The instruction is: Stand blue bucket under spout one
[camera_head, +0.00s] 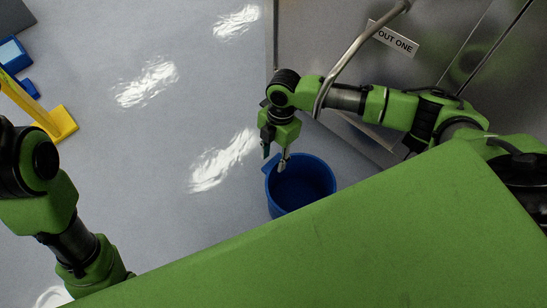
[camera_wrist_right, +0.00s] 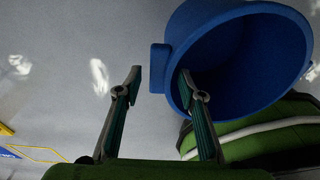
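The blue bucket (camera_head: 318,180) stands upright and open on the floor in the head view, just beyond my green body. It fills the upper right of the right wrist view (camera_wrist_right: 290,22), with a small tab (camera_wrist_right: 158,55) on its side. My right gripper (camera_head: 274,160) is at the bucket's left rim. In the wrist view its fingers (camera_wrist_right: 160,73) are spread, one over the bucket's opening and one outside, the tab between them. The metal spout (camera_head: 347,62) curves down from the panel labelled "OUT ONE" (camera_head: 393,40). Its end appears above the bucket in the picture. My left gripper is out of view.
A steel cabinet front (camera_head: 440,40) stands at the right, behind the spout. A yellow stand (camera_head: 58,123) and blue boxes (camera_head: 14,55) are at the far left. The grey floor (camera_head: 150,170) between them and the bucket is clear.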

